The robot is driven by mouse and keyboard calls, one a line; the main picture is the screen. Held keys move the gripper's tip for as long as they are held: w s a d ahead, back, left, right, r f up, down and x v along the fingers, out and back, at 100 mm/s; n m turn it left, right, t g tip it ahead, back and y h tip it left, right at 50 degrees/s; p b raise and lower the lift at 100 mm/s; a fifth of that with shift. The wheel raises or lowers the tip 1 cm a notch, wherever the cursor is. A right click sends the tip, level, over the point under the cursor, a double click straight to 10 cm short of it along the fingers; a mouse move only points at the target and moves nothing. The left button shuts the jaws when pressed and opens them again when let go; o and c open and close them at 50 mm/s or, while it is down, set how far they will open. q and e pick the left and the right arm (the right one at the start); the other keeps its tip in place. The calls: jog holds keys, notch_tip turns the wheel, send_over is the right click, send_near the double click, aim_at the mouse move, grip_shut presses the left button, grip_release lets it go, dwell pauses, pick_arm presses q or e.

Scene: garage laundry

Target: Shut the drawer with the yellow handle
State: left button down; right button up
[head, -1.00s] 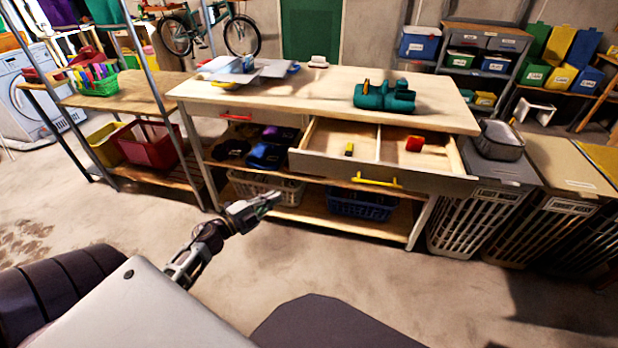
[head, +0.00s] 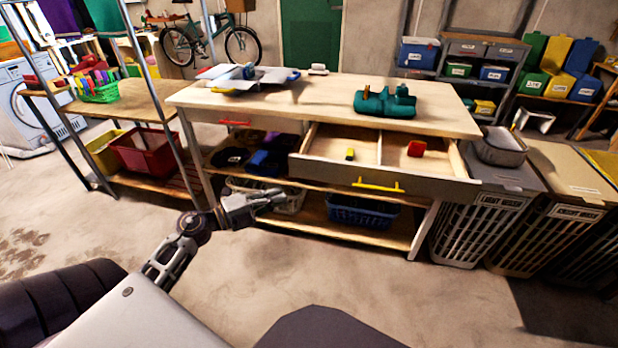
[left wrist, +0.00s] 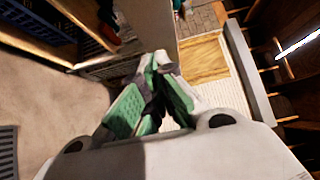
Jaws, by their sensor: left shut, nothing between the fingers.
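The drawer (head: 460,186) with the yellow handle (head: 378,186) is pulled out under the right part of the workbench top. A divider splits it. A small yellow and black item (head: 350,154) lies in the left compartment and a red item (head: 416,149) in the right one. My left gripper (head: 279,195) is shut and empty. In the head view it appears left of the handle and slightly lower, apart from it. Its closed green-padded fingers also show in the left wrist view (left wrist: 158,62). My right gripper is out of view.
The workbench top (head: 310,98) carries a teal tool (head: 385,102). A shut drawer with a red handle (head: 235,123) is at the left. A blue basket (head: 362,212) stands on the lower shelf. Hampers (head: 470,225) stand close at right. Floor in front is clear.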

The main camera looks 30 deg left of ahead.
pick_arm(q)
jog(key=shift+x, duration=2.35)
jog(key=b, duration=0.2)
send_near(323, 171)
jog(key=shift+w+d, duration=1.45)
jog(key=shift+w, duration=0.05)
jog(key=shift+w+a+b, duration=0.2)
jog(key=shift+w+b, duration=0.1)
jog(key=shift+w, duration=0.15)
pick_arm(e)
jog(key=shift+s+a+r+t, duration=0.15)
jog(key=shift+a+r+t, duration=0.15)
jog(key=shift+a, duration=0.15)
pick_arm(q)
jog(key=shift+w+r, duration=0.1)
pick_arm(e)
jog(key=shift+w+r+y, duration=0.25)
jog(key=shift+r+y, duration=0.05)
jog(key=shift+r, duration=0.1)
